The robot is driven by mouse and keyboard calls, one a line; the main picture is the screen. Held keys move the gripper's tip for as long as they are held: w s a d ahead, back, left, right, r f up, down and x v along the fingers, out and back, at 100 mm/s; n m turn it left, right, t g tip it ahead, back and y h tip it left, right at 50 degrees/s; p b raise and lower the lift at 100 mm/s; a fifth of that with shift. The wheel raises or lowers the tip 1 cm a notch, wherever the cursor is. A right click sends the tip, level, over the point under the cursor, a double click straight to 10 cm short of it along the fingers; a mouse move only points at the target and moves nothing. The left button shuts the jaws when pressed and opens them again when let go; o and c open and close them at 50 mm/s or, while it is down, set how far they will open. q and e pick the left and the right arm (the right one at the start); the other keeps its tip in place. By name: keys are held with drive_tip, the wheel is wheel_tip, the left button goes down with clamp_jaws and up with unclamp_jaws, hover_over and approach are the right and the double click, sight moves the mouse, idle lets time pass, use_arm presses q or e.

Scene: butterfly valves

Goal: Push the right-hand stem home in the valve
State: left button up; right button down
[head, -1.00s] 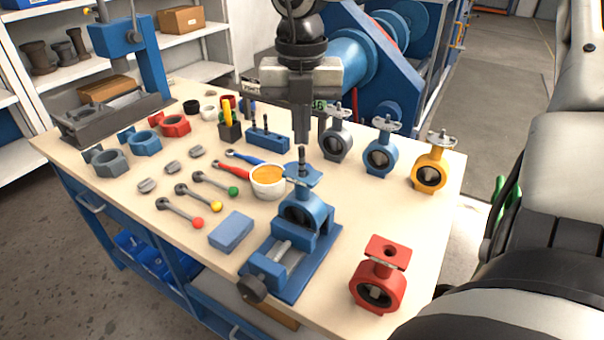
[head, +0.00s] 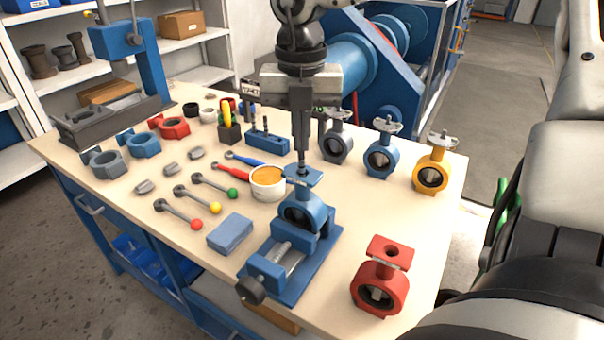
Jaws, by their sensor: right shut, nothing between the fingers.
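A blue butterfly valve (head: 303,214) sits upright in the blue vise (head: 277,253) near the front of the bench. A dark stem (head: 302,171) stands in the hole of its top flange, with only a short length showing above it. My right gripper (head: 301,160) is shut and empty, pointing straight down over the stem. Its fingertips appear to touch the stem's top, though the fingers partly hide it. A blue block (head: 268,143) behind holds two more dark stems upright. My left gripper is out of view.
A white cup (head: 267,187) of orange paste stands close left of the valve. A red valve body (head: 379,286) stands at the front right. Grey, blue and yellow valves (head: 431,174) line the back right. A blue pad (head: 230,233) lies left of the vise.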

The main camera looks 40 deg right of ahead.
drive_tip(key=shift+s+f+b, duration=0.1)
drive_tip(key=shift+f+b, duration=0.75)
drive_tip(key=shift+f, duration=0.2)
drive_tip(key=shift+r, duration=0.1)
idle(0.6)
drive_tip(key=shift+r+p, duration=1.95)
drive_tip(key=shift+r, duration=1.3)
drive_tip(key=shift+r+p, duration=0.5)
drive_tip(key=shift+r, duration=0.35)
